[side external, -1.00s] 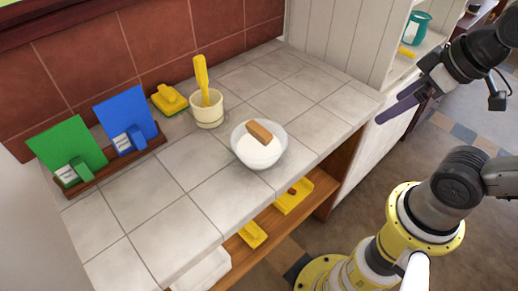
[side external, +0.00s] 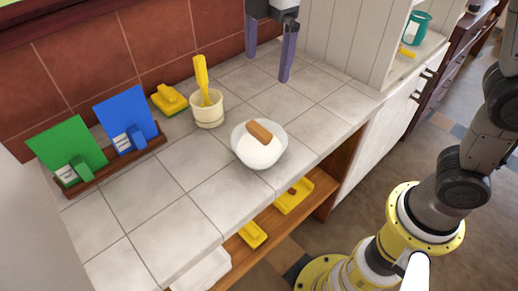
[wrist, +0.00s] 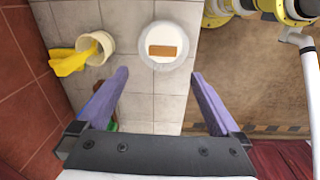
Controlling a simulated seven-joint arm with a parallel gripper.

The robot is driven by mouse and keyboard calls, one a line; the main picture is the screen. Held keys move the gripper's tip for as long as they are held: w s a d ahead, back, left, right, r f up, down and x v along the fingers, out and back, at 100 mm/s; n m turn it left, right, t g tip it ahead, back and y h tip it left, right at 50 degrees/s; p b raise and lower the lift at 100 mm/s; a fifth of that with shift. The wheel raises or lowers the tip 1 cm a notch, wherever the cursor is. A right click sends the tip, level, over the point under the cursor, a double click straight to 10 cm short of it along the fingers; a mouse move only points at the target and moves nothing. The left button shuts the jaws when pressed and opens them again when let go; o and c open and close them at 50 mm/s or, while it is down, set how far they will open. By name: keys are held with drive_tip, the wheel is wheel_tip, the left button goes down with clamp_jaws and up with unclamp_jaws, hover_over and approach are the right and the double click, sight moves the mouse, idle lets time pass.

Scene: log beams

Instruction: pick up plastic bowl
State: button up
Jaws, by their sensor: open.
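The plastic bowl (side external: 247,157) is white and translucent and stands upright on the tiled counter. A small brown block (side external: 259,131) lies in it. The bowl also shows in the wrist view (wrist: 164,62), at the top, ahead of the fingers. My gripper (side external: 267,68) is above the far part of the counter, behind and above the bowl. Its purple fingers are spread apart with nothing between them, which the wrist view (wrist: 162,101) also shows. The gripper is not touching the bowl.
A cream cup (side external: 208,111) with a yellow utensil (side external: 202,78) stands left of the bowl. A yellow item (side external: 168,99) lies behind it. A wooden rack (side external: 118,162) holds a green and a blue board at left. The counter right of the bowl is clear.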

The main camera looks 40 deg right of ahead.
wheel_tip(320, 180, down, 4)
drive_tip(key=a+r, duration=0.1)
drive_tip(key=a, duration=0.1)
hover_over(259, 129)
drive_tip(key=shift+g, duration=0.3)
drive_tip(key=f, duration=0.7)
drive_tip(key=shift+a+f, duration=0.15)
drive_tip(key=shift+a, duration=0.1)
drive_tip(key=shift+d+f, duration=0.15)
drive_tip(key=shift+f, duration=1.4)
drive_tip(key=shift+d+f, duration=0.15)
drive_tip(key=shift+f, duration=1.4)
drive_tip(key=shift+r, duration=0.1)
clamp_jaws()
